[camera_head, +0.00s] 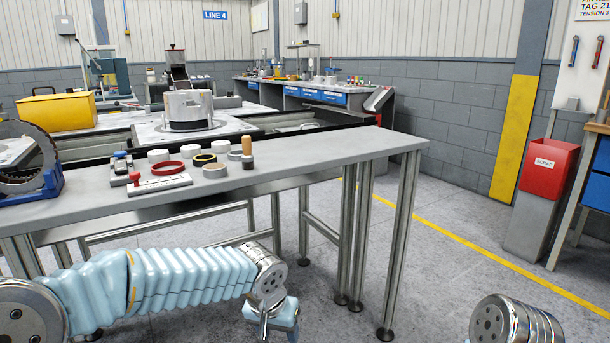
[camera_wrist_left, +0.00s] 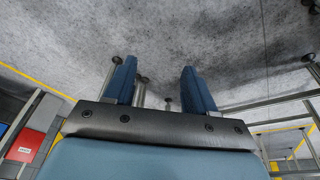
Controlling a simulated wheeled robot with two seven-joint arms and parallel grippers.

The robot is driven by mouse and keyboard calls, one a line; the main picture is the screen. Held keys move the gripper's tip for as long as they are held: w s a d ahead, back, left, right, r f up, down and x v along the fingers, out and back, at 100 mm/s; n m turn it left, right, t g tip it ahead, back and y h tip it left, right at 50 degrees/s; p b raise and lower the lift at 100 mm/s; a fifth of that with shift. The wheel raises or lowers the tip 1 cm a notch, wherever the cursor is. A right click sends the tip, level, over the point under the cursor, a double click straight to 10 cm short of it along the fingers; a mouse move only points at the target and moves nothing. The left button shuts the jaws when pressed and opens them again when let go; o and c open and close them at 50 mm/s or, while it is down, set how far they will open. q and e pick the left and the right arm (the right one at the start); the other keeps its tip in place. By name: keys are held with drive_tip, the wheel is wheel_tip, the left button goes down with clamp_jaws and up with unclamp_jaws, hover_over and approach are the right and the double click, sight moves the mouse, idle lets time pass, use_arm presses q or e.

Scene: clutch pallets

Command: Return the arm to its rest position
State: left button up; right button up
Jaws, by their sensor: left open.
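My left arm (camera_head: 165,280) comes in from the left, in a pale blue ribbed sleeve, and lies in front of and below the edge of the grey table (camera_head: 330,150). My left gripper shows in the left wrist view (camera_wrist_left: 158,85) with its two blue fingers apart and nothing between them. The grey floor and several table legs show past the fingers. In the head view the wrist end of that arm is at the lower middle, and the fingers are not clear there. At the lower right only a metal joint of my right arm (camera_head: 515,322) shows; its gripper is out of view.
On the table are a red ring (camera_head: 168,168), several tape rolls (camera_head: 215,171) and a wooden-handled tool (camera_head: 247,150). A blue stand with a dark round part (camera_head: 28,165) is at the left. A red scrap bin (camera_head: 548,168) stands right. Floor right of the table is clear.

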use_arm(q)
drive_tip(key=s+f+g+h, duration=0.2)
drive_tip(key=s+f, duration=0.2)
drive_tip(key=f, duration=1.2)
drive_tip(key=s+a+f+n, duration=0.2)
drive_tip(key=s+a+f, duration=0.1)
drive_tip(key=s+f, duration=0.4)
drive_tip(key=s+a+f+n+h, duration=0.1)
drive_tip(key=s+a+f+n, duration=0.1)
drive_tip(key=s+f, duration=0.6)
wheel_tip(320, 180, down, 2)
drive_tip(key=shift+s+a+f+n, duration=0.2)
drive_tip(key=shift+a+n, duration=0.1)
drive_tip(key=shift+a, duration=0.15)
